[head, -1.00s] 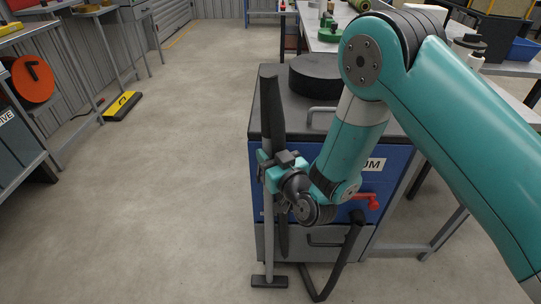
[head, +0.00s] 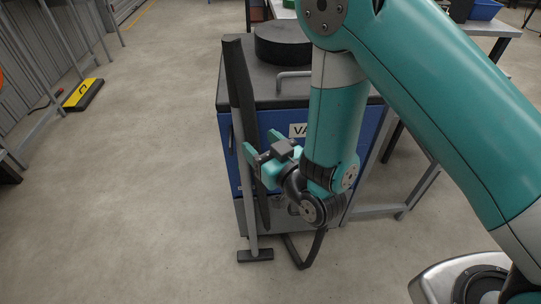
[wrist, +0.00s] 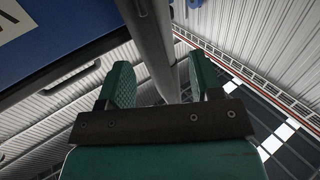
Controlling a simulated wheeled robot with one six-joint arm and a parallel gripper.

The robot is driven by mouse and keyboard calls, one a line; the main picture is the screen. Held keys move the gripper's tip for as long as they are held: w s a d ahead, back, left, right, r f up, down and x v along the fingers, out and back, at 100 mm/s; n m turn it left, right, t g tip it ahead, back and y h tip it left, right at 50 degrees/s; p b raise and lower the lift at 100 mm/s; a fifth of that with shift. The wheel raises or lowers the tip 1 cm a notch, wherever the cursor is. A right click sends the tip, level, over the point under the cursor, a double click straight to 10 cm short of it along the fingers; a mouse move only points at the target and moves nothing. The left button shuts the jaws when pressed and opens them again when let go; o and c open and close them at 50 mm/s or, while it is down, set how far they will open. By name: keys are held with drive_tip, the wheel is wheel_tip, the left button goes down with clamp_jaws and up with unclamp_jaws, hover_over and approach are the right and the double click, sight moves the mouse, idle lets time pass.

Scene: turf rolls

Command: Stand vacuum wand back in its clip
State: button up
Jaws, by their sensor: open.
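The vacuum wand (head: 251,205) is a grey tube with a dark upper part and a flat black foot on the floor. It stands nearly upright, leaning slightly, at the front left of the blue vacuum cabinet (head: 228,165). My gripper (head: 253,165) is open at the wand's middle height. In the wrist view, the tube (wrist: 156,45) passes between the spread green fingers of my gripper (wrist: 161,68), with gaps visible beside it. I cannot make out the clip, or whether the wand sits in it. My arm covers part of the cabinet's front and label.
A black round lid (head: 283,44) and a grey handle (head: 292,76) are on the cabinet top. A yellow-and-black floor unit (head: 84,95) lies far left.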

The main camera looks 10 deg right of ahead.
drive_tip(key=s+d+r+g+h, duration=0.1)
drive_tip(key=s+d+r+g, duration=0.2)
drive_tip(key=s+r+g, duration=0.2)
drive_tip(key=s+d+r+g+h, duration=0.2)
drive_tip(key=s+d+r+g, duration=0.2)
drive_tip(key=s, duration=0.5)
drive_tip(key=s+d+r+n+g+h, duration=0.1)
drive_tip(key=s+d+r+g, duration=0.2)
drive_tip(key=s+r+g, duration=0.3)
drive_tip(key=shift+s+d+r+g+h, duration=0.3)
drive_tip(key=shift+s+d+r+g, duration=0.05)
drive_tip(key=shift+s+d+g, duration=0.05)
